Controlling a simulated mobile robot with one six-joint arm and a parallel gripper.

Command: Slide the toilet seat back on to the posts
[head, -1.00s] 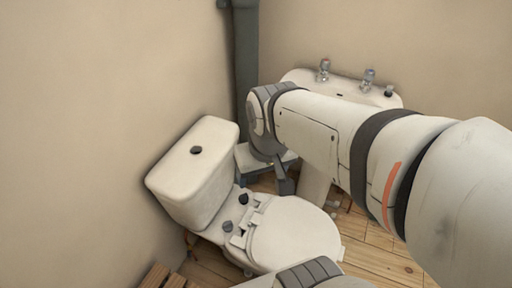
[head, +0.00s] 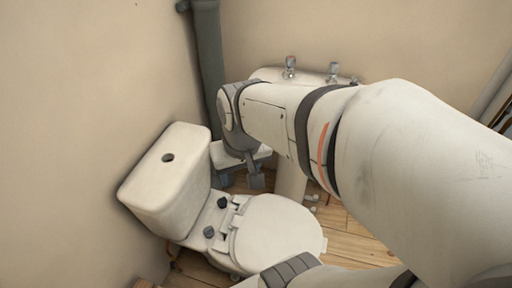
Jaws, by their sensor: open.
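The white toilet seat (head: 276,235) lies on the toilet bowl, with its hinge brackets (head: 236,208) at its rear edge. Two dark posts stand on the ledge behind it: a far post (head: 222,202) and a near post (head: 209,232). The brackets sit a little forward of the posts, apart from them as far as I can see. My gripper (head: 256,182) points down above the far side of the seat, close to its rear edge. It is open and holds nothing I can see; its fingertips are small and dark in this view.
The cistern (head: 167,180) stands behind the posts, against the left wall. A basin with taps (head: 290,68) is at the back, partly hidden by my arm. A grey pipe (head: 206,70) runs up the corner. Bare wooden floor (head: 350,240) lies right of the toilet.

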